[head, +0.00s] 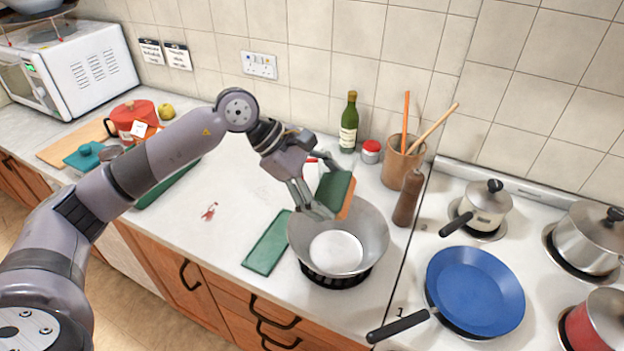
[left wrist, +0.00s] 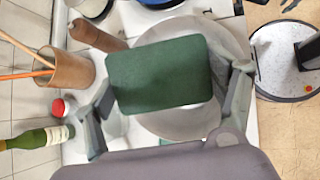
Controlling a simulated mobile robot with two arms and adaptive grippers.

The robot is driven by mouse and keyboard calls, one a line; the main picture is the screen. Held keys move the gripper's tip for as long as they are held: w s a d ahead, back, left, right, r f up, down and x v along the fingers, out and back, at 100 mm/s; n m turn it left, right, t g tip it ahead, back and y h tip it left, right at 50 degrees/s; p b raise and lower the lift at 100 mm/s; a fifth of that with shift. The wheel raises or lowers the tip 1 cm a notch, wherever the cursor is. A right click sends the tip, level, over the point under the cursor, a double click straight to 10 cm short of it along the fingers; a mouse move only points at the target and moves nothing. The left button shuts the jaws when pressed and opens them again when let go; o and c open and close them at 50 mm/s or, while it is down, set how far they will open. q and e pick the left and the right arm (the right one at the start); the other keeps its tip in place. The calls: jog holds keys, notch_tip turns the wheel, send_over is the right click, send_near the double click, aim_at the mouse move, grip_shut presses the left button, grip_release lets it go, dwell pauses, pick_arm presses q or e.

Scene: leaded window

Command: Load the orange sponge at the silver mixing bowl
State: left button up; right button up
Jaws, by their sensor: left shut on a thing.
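The sponge has a dark green face and an orange side; in the head view the sponge (head: 335,194) is held above the back of the silver mixing bowl (head: 370,233). My left gripper (head: 325,192) is shut on the sponge. In the left wrist view the green face of the sponge (left wrist: 160,75) fills the space between the fingers of the left gripper (left wrist: 165,100). The bowl (left wrist: 185,122) lies beyond it there, partly hidden by the sponge. The bowl is upright on a dark round base and looks empty in the head view. My right gripper is not in view.
A green mat (head: 267,243) lies left of the bowl. Behind are a wine bottle (head: 349,123), a red-lidded jar (head: 371,151), a utensil holder (head: 402,163) and a brown pepper mill (head: 407,199). The stove with a blue pan (head: 476,290) is at right. The counter left of the mat is mostly clear.

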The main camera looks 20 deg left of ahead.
aim_at(336, 199)
pick_arm(q)
jog(key=shift+s+d, duration=0.1)
jog(key=shift+d, duration=0.35)
jog(key=shift+d+f, duration=0.1)
jog(key=shift+d, duration=0.1)
jog(key=shift+w+d+f+b, duration=0.15)
jog(key=shift+w+f+b, duration=0.3)
jog(key=shift+f, duration=0.75)
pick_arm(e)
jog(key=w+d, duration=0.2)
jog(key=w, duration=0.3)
pick_arm(q)
jog(key=shift+f, duration=0.4)
notch_tip(336, 199, down, 9)
jog(key=b, duration=0.7)
jog(key=shift+s+r+b, duration=0.1)
jog(key=shift+r+b, duration=0.1)
jog(key=shift+b, duration=0.2)
jog(key=shift+f+b, duration=1)
jog(key=shift+f, duration=0.05)
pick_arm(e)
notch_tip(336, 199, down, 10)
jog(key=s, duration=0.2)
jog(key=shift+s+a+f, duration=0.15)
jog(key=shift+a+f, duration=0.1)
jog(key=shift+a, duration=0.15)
